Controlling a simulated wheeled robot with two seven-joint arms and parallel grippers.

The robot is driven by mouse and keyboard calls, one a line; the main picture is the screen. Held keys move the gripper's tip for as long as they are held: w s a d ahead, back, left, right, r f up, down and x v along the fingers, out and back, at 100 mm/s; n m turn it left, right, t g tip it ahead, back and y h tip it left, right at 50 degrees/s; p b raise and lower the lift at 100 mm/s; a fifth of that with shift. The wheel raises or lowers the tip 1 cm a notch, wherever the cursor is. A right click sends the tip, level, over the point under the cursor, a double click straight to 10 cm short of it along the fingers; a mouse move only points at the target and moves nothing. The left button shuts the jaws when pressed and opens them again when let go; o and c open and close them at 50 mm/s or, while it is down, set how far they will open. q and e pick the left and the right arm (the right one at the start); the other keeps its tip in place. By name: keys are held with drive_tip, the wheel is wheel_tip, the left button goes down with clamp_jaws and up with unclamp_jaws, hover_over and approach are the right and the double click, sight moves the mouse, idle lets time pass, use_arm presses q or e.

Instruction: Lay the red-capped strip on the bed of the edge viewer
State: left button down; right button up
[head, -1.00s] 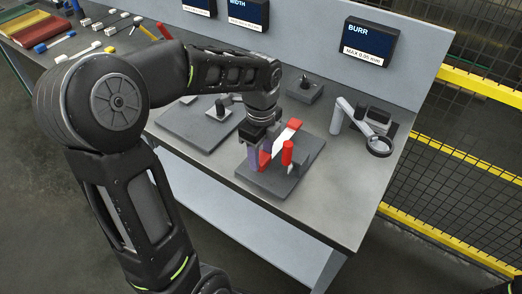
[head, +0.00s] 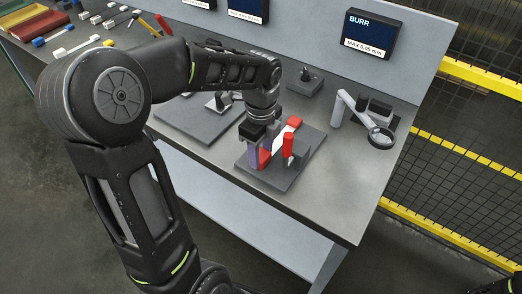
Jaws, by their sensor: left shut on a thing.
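The red-capped strip (head: 281,136) shows as a pale bar with a red cap (head: 294,121) at its far end, slanting over a dark grey plate fixture (head: 277,183). My left gripper (head: 258,152) is above the left part of this plate, shut on the strip's near part; the jaws hide the exact contact. I cannot tell whether the strip touches the fixture. The edge viewer appears to be the stand with a round lens (head: 381,138), a pale post (head: 337,112) and a dark block (head: 375,109), to the right, under the BURR sign.
A red upright handle (head: 288,146) stands on the plate close to the strip. Another grey plate (head: 188,125) lies to the left, and a small dark block (head: 304,85) stands behind. Several other capped strips lie at the far left. The bench's front right is clear.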

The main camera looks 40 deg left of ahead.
use_arm(q)
drive_tip(key=shift+f, duration=0.15)
drive_tip(key=c, duration=0.7)
unclamp_jaws()
drive_tip(key=shift+o, duration=0.2)
wheel_tip(320, 180, up, 8)
idle(0.4)
